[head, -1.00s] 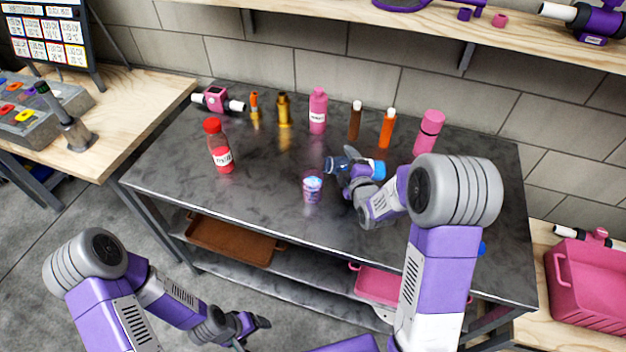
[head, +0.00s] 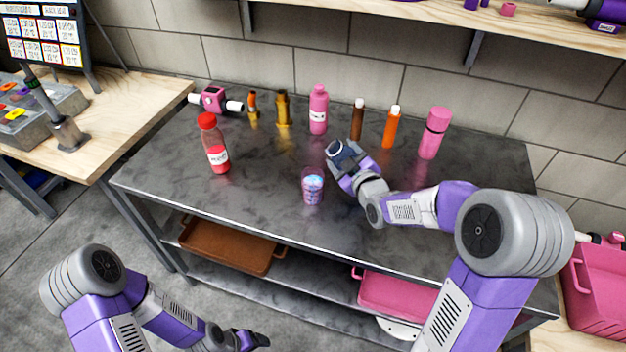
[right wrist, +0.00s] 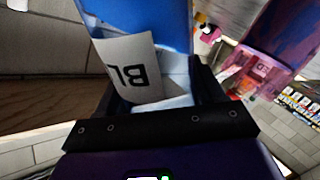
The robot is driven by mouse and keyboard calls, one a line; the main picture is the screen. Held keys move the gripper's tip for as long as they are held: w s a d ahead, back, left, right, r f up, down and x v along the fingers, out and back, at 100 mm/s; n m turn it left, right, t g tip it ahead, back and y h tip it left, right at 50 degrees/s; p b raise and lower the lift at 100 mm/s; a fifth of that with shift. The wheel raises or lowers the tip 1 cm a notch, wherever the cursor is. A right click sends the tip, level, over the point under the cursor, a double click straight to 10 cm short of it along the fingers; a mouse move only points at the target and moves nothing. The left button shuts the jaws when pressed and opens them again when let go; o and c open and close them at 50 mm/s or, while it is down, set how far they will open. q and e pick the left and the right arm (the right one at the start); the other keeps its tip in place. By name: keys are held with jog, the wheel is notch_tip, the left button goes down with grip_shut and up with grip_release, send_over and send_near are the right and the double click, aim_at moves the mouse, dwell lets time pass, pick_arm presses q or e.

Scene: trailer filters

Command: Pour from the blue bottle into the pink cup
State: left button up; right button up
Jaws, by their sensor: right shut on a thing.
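The blue bottle (right wrist: 150,25) fills the upper middle of the right wrist view, with a white label reading "BL" upside down. My right gripper (head: 346,160) is shut on it above the table, to the upper right of the cup. In the head view the gripper mostly hides the bottle, so its exact tilt is hard to tell. The small pink cup (head: 313,190) stands upright on the dark table, with pinkish and bluish tones showing. My left gripper (head: 250,341) is low at the bottom edge, away from the table top; its jaws are too small to read.
On the dark table (head: 260,220) a red bottle (head: 214,145) stands left of the cup. A pink bottle (head: 318,110), brown bottle (head: 357,120), orange bottle (head: 391,127) and pink flask (head: 434,133) stand along the back. The front of the table is clear.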

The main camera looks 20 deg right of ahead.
jog(key=shift+d+f+m+b, duration=0.15)
jog(key=shift+f+m+b, duration=0.15)
jog(key=shift+f+b, duration=0.15)
jog(key=shift+d+m, duration=0.15)
jog(key=shift+m, duration=0.15)
jog(key=shift+d+r+m+t+y, duration=0.1)
jog(key=shift+d+m+t+y, duration=0.1)
jog(key=shift+m, duration=0.35)
jog(key=shift+d+r+m+t+y, duration=0.1)
jog(key=shift+d+m+t+y, duration=0.1)
jog(key=shift+m, duration=0.35)
pick_arm(q)
jog(key=shift+f, duration=0.7)
pick_arm(e)
jog(key=m, duration=0.3)
jog(key=shift+d+f+t, duration=0.1)
jog(key=shift+d+t, duration=0.15)
jog(key=shift+t, duration=0.15)
jog(key=shift+s+r+p, duration=0.1)
jog(key=shift+r+p, duration=1.45)
jog(key=shift+r, duration=0.95)
pick_arm(q)
notch_tip(320, 180, up, 3)
jog(key=shift+f, duration=0.15)
